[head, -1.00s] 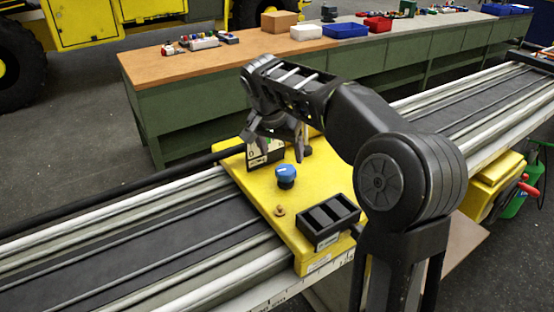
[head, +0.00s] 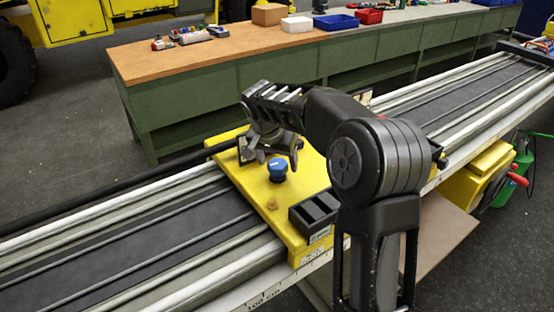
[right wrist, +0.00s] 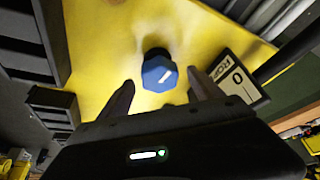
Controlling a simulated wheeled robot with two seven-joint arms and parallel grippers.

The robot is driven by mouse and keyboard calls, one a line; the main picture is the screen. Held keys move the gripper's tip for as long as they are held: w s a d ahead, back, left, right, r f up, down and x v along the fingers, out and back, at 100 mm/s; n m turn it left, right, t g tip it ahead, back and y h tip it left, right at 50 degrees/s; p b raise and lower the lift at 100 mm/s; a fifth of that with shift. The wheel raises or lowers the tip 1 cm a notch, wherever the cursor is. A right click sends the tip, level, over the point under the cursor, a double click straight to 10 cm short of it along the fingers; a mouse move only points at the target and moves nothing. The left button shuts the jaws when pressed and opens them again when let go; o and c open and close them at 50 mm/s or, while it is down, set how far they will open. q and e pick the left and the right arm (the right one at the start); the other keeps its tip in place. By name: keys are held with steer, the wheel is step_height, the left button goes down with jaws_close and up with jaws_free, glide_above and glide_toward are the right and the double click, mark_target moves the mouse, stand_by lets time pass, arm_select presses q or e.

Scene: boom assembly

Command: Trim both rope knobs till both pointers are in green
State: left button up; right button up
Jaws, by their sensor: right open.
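A blue rope knob (head: 278,168) with a white mark stands on a yellow plate (head: 245,180). It also shows in the right wrist view (right wrist: 158,72). My right gripper (head: 270,150) is just behind and above the knob in the head view. In the right wrist view its open fingers (right wrist: 160,88) point toward the knob, one to each side, with nothing held. A white, black-edged label plate (right wrist: 237,80) with "0" and part of a word stands right of the knob. No second blue knob, pointer or green zone can be made out. My left gripper is out of view.
A black compartment box (head: 314,214) and a small brown stud (head: 272,203) sit on the yellow plate near the knob. The plate spans a long grey rail (head: 110,235). A green workbench (head: 270,85) with trays stands behind.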

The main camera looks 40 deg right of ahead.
steer(key=shift+c, duration=0.3)
steer(key=c, duration=1.3)
steer(key=shift+n, duration=0.4)
steer(key=shift+s+d+n+t+y+b, duration=0.1)
steer(key=shift+n+t+y+b, duration=0.45)
steer(key=shift+n, duration=0.65)
steer(key=n, duration=0.2)
steer(key=shift+d+n+t+y, duration=0.1)
steer(key=shift+n+t+y, duration=0.15)
steer(key=shift+n+t, duration=0.15)
steer(key=n+y, duration=0.1)
steer(key=n, duration=0.1)
steer(key=n+y, duration=0.1)
steer(key=n, duration=0.2)
steer(key=shift+d, duration=0.15)
steer(key=shift+n+y, duration=0.9)
steer(key=shift+n, duration=1.5)
